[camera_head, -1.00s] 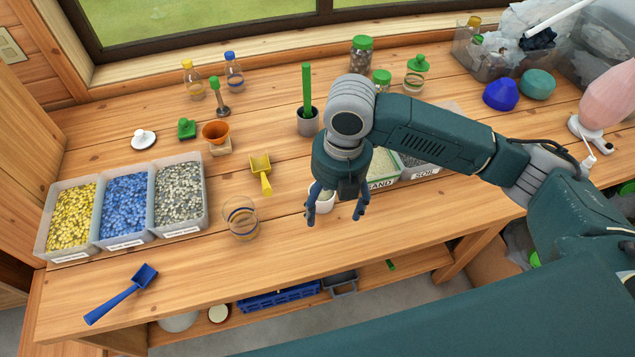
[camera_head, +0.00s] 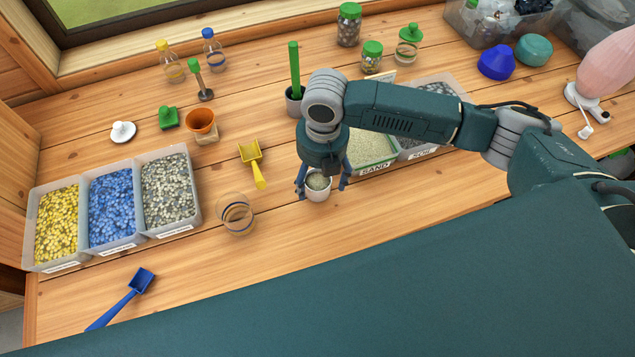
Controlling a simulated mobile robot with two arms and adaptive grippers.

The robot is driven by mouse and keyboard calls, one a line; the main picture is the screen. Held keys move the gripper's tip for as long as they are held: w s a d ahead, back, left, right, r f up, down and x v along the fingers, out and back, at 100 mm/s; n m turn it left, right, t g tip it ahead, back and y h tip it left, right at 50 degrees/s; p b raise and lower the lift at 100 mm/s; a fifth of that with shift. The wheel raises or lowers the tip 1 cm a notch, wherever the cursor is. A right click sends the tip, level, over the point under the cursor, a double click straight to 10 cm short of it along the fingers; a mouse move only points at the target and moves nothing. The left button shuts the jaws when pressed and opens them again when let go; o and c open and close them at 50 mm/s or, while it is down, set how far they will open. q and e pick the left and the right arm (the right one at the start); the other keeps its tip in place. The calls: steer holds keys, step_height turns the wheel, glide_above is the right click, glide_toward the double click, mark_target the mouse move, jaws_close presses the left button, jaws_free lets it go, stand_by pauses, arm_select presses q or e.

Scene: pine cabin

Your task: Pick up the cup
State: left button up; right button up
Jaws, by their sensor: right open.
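A small white cup (camera_head: 319,194) with greenish-grey contents stands on the wooden bench, below the middle of the head view. My right gripper (camera_head: 322,187) points down over it, open, with one finger at each side of the cup. I cannot tell whether the fingers touch it. The gripper's palm hides part of the cup's back. A clear glass tumbler (camera_head: 236,219) with a dark band stands to the left, apart from the gripper. My left gripper is not in view.
Bins of yellow, blue and grey pebbles (camera_head: 170,191) stand at left. A yellow scoop (camera_head: 251,153) and a grey pot (camera_head: 294,104) with a green handle are nearby. A sand tray (camera_head: 372,150) is close behind the gripper. Bare bench lies right of the cup.

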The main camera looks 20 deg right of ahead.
mark_target(318, 184)
step_height(318, 184, down, 3)
steer(key=shift+w+a+f+p, duration=0.1)
steer(key=shift+p, duration=0.2)
steer(key=shift+c, duration=0.3)
steer(key=c, duration=0.8)
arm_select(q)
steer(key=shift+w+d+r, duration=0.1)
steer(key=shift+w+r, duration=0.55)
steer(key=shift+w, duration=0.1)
arm_select(e)
steer(key=c, duration=0.5)
